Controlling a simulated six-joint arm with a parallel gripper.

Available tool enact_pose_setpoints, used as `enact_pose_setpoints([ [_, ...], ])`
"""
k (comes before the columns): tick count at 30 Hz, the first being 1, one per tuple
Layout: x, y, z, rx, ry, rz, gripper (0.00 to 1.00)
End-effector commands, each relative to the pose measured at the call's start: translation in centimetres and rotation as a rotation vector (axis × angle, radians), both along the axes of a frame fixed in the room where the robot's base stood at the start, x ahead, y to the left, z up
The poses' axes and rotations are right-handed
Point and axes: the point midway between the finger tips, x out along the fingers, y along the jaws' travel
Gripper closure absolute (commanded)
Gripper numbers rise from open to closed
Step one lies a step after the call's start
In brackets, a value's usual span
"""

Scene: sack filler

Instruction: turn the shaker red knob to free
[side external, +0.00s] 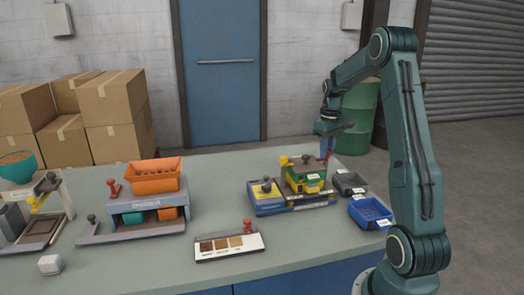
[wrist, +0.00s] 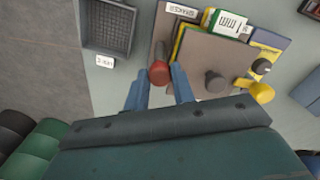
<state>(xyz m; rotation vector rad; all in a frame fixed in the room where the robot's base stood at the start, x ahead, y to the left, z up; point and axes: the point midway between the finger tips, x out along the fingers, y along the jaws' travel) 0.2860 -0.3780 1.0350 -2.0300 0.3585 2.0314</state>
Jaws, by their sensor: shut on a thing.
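My gripper (wrist: 160,80) is at the far right end of the bench, pointing down. Its two blue fingers stand on either side of a red knob (wrist: 159,73), shut on it. The knob sits at the edge of a stacked unit with a brown top plate (wrist: 205,52) and green and yellow layers. In the side view my gripper (side external: 328,138) is above the right edge of this unit (side external: 305,183), with a little red showing beneath it. The knob's lower part and any setting marks cannot be made out.
Close by are a yellow knob (wrist: 262,92), a grey knob (wrist: 216,82), a dark grey bin (side external: 350,184) and a blue bin (side external: 370,212). An orange hopper (side external: 155,176) and a swatch card (side external: 230,246) stand further left, with other red knobs near them.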

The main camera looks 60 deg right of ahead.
Motion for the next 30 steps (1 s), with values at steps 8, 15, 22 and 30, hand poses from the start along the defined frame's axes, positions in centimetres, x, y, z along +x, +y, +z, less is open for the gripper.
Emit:
enact_pose_setpoints([
  [8,0.06,-0.03,0.11,-0.002,-0.002,-0.261,0.98],
  [15,0.08,-0.04,0.13,-0.003,-0.003,-0.489,0.98],
  [22,0.09,-0.05,0.14,-0.003,-0.004,-0.707,0.98],
  [30,0.08,-0.07,0.15,-0.002,-0.004,-0.957,0.98],
])
